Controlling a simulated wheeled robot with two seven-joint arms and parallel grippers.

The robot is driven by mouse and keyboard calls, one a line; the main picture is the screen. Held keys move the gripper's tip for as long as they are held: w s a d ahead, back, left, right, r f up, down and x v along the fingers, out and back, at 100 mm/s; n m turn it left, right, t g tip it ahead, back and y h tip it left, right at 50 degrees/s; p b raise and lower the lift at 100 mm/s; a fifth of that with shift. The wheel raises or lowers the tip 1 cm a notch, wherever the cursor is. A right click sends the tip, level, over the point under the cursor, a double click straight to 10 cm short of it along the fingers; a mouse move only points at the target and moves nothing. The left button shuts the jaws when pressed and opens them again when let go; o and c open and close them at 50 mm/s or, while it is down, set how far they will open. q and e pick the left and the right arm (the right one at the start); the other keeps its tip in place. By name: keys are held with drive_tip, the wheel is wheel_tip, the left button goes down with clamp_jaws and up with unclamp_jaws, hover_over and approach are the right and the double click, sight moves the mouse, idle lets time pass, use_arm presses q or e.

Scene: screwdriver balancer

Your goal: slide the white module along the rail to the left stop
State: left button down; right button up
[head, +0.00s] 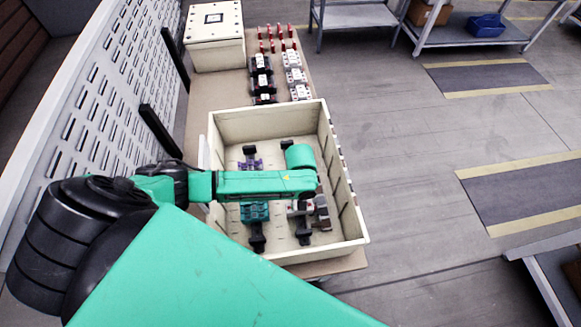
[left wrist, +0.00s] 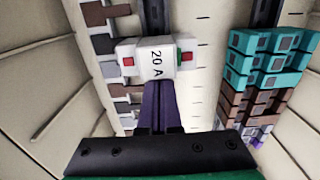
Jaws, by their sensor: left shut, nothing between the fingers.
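In the left wrist view the white module (left wrist: 157,60), marked "20 A", has a red patch on its left end and a green one on its right. It sits across a dark rail (left wrist: 153,12). My left gripper (left wrist: 158,92) is shut and empty, with its fingertips at the module's near edge; I cannot tell whether they touch. In the head view this gripper is down inside the cream box (head: 219,125), and its arm hides part of the rails. I cannot make out a left stop clearly. My right gripper is not in view.
Teal modules (left wrist: 262,50) and brown modules (left wrist: 255,105) line a neighbouring rail. The box walls surround the rails. A lidded box (head: 213,40) and more modules (head: 292,75) stand behind.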

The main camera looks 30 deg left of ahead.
use_arm(q)
drive_tip(key=shift+s+d, duration=0.75)
drive_tip(key=shift+s, duration=0.2)
drive_tip(key=shift+s+d, duration=0.8)
drive_tip(key=shift+s, duration=0.25)
idle(3.2)
drive_tip(key=shift+w+a, duration=0.3)
idle(0.7)
drive_tip(key=shift+r, duration=0.15)
drive_tip(key=shift+r, duration=0.9)
wheel_tip(320, 180, up, 20)
drive_tip(key=shift+w+a+f, duration=0.25)
drive_tip(key=shift+w, duration=0.1)
